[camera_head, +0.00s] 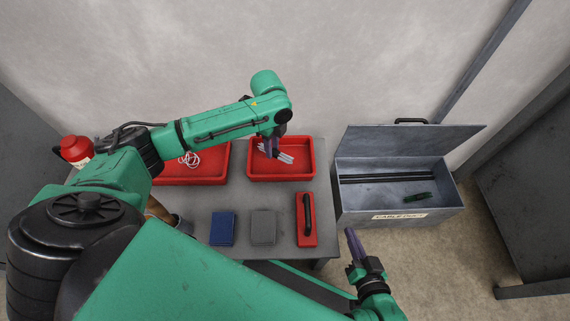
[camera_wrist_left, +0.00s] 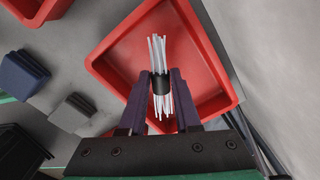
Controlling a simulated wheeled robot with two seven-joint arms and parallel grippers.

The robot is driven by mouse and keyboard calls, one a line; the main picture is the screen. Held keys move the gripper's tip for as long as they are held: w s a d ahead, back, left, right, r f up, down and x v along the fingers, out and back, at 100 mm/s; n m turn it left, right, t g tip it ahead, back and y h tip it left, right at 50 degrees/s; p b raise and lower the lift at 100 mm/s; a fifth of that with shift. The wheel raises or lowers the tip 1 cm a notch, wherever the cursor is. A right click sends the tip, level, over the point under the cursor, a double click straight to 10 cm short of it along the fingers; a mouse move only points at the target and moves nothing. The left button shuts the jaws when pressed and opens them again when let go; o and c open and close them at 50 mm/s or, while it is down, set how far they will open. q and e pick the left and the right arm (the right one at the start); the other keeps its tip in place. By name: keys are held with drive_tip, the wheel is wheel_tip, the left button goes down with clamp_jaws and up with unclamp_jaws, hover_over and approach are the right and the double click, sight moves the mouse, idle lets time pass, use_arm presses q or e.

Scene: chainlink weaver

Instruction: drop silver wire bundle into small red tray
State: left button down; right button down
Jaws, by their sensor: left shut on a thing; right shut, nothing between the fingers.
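The silver wire bundle (camera_wrist_left: 159,50) is a sheaf of thin pale wires with a black band around its middle. My left gripper (camera_wrist_left: 160,88) is shut on it at the band. In the head view the left gripper (camera_head: 271,147) holds the bundle (camera_head: 286,157) over the small red tray (camera_head: 309,172). The tray also shows beneath the bundle in the left wrist view (camera_wrist_left: 110,62). I cannot tell whether the bundle touches the tray floor. My right gripper (camera_head: 352,240) is shut and empty, off the table's front right corner.
A larger red tray (camera_head: 215,163) with a white coil stands to the left, partly behind my left arm. A blue block (camera_head: 222,229), a grey block (camera_head: 263,227) and a red case (camera_head: 306,221) sit in front. An open grey metal box (camera_head: 400,205) stands right of the table.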

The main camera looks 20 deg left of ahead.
use_arm(q)
drive_tip(key=c, duration=0.5)
unclamp_jaws()
drive_tip(key=shift+c, duration=0.2)
wheel_tip(320, 180, up, 14)
drive_tip(key=p, duration=0.6)
drive_tip(key=shift+r+p, duration=0.25)
drive_tip(key=shift+p, duration=0.05)
use_arm(e)
drive_tip(key=d+r+n+g+h, duration=0.1)
drive_tip(key=d+r+g, duration=0.2)
drive_tip(key=r, duration=0.3)
drive_tip(key=shift+d+g+h, duration=0.4)
drive_tip(key=shift+d, duration=0.05)
